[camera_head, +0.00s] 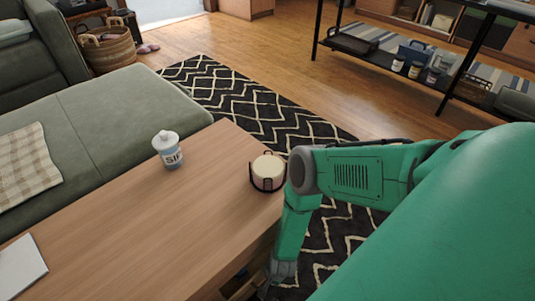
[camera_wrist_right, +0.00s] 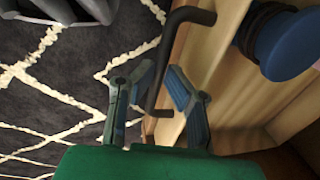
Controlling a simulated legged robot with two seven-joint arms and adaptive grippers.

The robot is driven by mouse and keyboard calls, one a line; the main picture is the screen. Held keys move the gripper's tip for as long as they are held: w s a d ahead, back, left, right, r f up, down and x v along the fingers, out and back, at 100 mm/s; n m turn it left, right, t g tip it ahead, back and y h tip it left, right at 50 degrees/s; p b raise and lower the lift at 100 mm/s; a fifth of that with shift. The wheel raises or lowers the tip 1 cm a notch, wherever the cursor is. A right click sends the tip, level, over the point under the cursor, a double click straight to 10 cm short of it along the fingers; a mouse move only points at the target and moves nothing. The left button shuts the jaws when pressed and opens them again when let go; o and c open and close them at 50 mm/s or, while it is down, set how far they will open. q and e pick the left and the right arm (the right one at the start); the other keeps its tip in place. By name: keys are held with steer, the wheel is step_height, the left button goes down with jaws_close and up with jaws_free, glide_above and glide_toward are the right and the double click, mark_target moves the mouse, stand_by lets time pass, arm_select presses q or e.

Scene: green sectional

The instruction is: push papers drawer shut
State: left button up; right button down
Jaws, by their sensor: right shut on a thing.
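The drawer (camera_head: 240,287) is partly pulled out from under the wooden table top (camera_head: 120,230), low at the bottom of the head view. Its wooden front (camera_wrist_right: 213,45) and dark bar handle (camera_wrist_right: 180,22) show close up in the right wrist view. My right gripper (camera_wrist_right: 160,82) is at the handle, with one finger on each side of the bar, shut on it. In the head view the right gripper (camera_head: 268,284) is low beside the table's edge, mostly cut off by the frame. No papers can be made out inside the drawer. My left gripper is out of view.
A blue round object (camera_wrist_right: 285,45) lies in the drawer. On the table stand a lidded cup (camera_head: 168,152), a candle in a dark holder (camera_head: 268,172) and a white sheet (camera_head: 20,268). A green sofa (camera_head: 110,115) borders the table; a patterned rug (camera_head: 240,95) covers the floor.

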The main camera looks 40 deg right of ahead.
steer(key=shift+s+d+f, duration=0.15)
steer(key=shift+d+f, duration=0.05)
steer(key=shift+d, duration=0.5)
steer(key=c, duration=1.9)
jaws_free()
steer(key=shift+a+r, duration=0.15)
steer(key=shift+a, duration=0.3)
steer(key=r, duration=0.3)
steer(key=s+r, duration=0.1)
steer(key=r, duration=0.3)
steer(key=s+r, duration=0.1)
steer(key=r, duration=0.3)
steer(key=shift+d+r, duration=0.1)
steer(key=shift+r, duration=0.15)
